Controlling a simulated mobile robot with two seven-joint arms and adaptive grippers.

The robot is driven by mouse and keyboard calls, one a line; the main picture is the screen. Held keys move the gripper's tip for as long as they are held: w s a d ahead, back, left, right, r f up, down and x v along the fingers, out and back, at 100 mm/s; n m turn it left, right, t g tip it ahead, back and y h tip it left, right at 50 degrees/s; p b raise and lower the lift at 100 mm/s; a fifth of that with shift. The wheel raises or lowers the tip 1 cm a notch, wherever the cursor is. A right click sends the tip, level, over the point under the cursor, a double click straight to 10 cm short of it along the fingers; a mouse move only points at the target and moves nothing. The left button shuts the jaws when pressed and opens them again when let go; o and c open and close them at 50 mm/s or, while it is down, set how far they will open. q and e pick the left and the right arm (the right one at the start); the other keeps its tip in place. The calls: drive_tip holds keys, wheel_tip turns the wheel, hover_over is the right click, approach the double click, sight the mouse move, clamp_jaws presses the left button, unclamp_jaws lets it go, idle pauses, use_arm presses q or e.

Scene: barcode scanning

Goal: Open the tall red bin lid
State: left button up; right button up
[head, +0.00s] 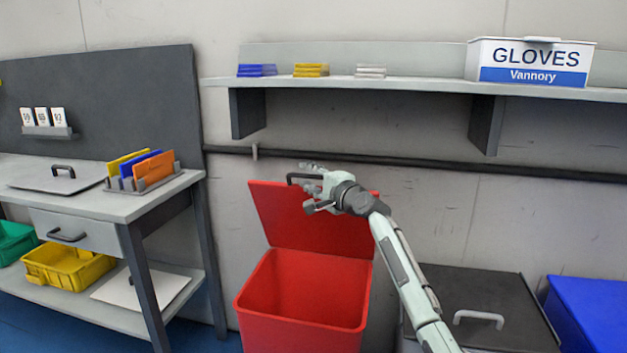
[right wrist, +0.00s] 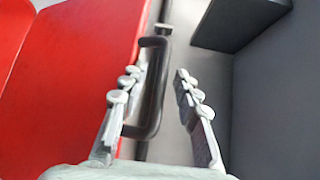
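The tall red bin (head: 290,333) stands on the floor below the shelf, with its mouth uncovered and its inside visible. Its red lid (head: 283,222) is raised, standing steeply up at the back of the bin. The lid also fills the left of the right wrist view (right wrist: 80,75). My right gripper (head: 312,187) is at the dark lid handle (head: 296,177), near the lid's top edge. In the right wrist view the fingers (right wrist: 157,88) are apart, with the handle (right wrist: 152,112) between them, nearer the left finger. My left gripper is not in view.
A dark-lidded bin (head: 480,290) and a blue bin (head: 590,315) stand to the right. A wall shelf (head: 410,86) with a gloves box (head: 530,62) hangs above, with a dark pipe (head: 430,162) below it. A workbench (head: 100,205) stands left.

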drive_tip(key=v, duration=1.2)
